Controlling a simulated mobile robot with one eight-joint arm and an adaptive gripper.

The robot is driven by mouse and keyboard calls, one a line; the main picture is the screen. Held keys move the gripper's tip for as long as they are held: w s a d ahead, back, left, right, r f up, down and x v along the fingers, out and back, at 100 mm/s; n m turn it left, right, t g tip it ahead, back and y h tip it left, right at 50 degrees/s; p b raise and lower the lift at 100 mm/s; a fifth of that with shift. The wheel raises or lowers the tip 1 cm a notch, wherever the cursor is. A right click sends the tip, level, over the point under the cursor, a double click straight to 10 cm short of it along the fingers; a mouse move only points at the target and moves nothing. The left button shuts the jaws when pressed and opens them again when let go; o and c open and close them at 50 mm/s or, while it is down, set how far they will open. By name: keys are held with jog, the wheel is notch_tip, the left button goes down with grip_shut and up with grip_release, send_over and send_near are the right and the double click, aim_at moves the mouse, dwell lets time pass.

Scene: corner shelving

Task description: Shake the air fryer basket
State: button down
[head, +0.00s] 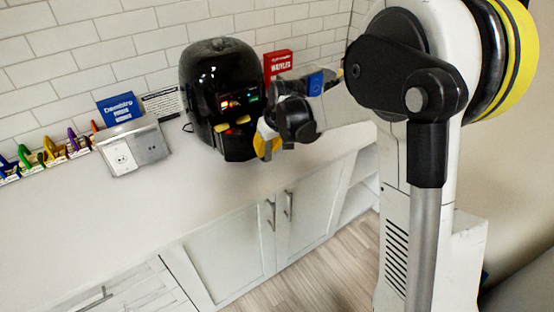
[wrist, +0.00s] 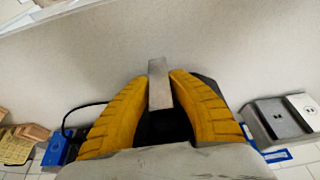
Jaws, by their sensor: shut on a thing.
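The black, rounded air fryer (head: 215,75) stands on the counter against the tiled wall, with lit red and green marks on its front. Its basket (head: 237,150) is the dark lower part, partly hidden by my gripper; I cannot tell how far it is pulled out. My gripper (head: 250,135) is at the fryer's lower front. In the wrist view its yellow fingers (wrist: 160,95) stand on both sides of a grey bar, which looks like the basket handle (wrist: 160,85). The gripper is shut on it. A dark part shows between the fingers below the bar.
A red box (head: 278,65) stands behind the fryer to the right. A metal outlet box (head: 133,148), a blue box (head: 119,108) and several colourful items on a rack (head: 50,152) stand to the left. The front counter (head: 110,220) is clear.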

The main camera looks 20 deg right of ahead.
jog(key=shift+w+a, duration=0.1)
jog(key=shift+w, duration=0.2)
jog(key=c, duration=1.2)
grip_release()
jog(key=shift+f, duration=0.1)
jog(key=v, duration=1.2)
